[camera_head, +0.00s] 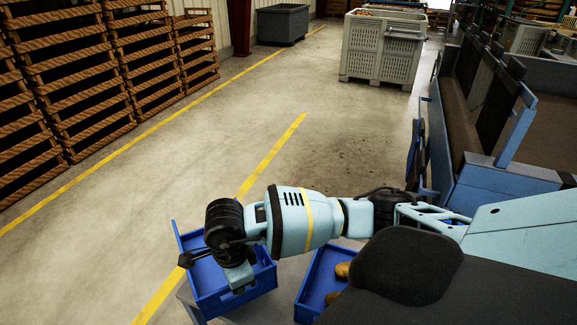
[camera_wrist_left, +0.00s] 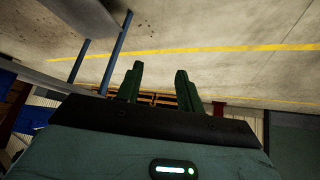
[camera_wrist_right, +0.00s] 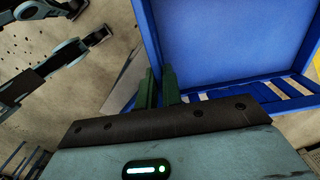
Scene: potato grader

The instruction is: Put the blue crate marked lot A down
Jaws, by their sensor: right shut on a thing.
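A blue crate (camera_head: 211,291) hangs low at the lower left of the head view, partly covered by my right arm and hand. Its inside looks empty where visible. In the right wrist view the crate (camera_wrist_right: 225,40) fills the upper right, and my right gripper (camera_wrist_right: 159,88) is shut on its wall. No lot marking is readable. A second blue crate (camera_head: 312,283) with potatoes in it stands just right of the held one, largely hidden by my body. My left gripper (camera_wrist_left: 158,88) is open and empty in the left wrist view; it is out of the head view.
Stacked wooden crates (camera_head: 75,90) line the left wall. A pale slotted bin (camera_head: 378,50) and a grey bin (camera_head: 283,24) stand at the back. Blue-grey machinery (camera_head: 490,185) is on the right. The concrete floor with yellow lines is clear ahead.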

